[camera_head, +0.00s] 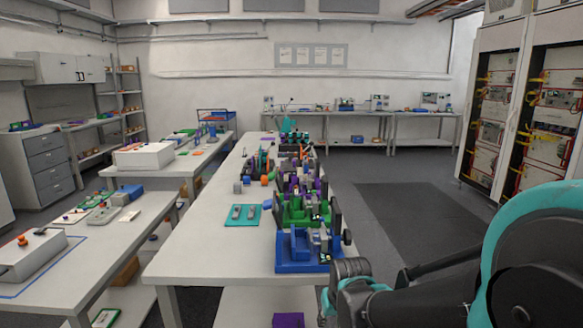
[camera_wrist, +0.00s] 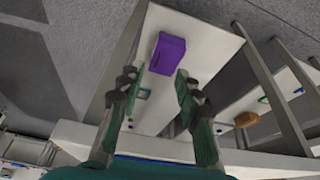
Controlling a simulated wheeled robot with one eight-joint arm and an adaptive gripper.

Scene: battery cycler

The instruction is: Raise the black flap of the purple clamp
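The purple clamp (camera_head: 284,186) stands in a row of coloured fixtures on the long white table in the head view, behind a green fixture and a blue one. It is small and partly covered there, and I cannot make out its black flap or how that flap stands. My gripper (camera_head: 335,292) is at the lower right, off the near right end of the table and well short of the purple clamp. In the wrist view my gripper (camera_wrist: 155,83) has its two fingers apart with nothing between them. The purple clamp does not show clearly in the wrist view.
The blue fixture (camera_head: 309,262) and the green fixture (camera_head: 318,215) stand nearest on the white table (camera_head: 205,250). A teal plate (camera_head: 243,216) lies to their left. A purple box (camera_wrist: 167,53) lies on a low shelf. Grey floor is open right of the table.

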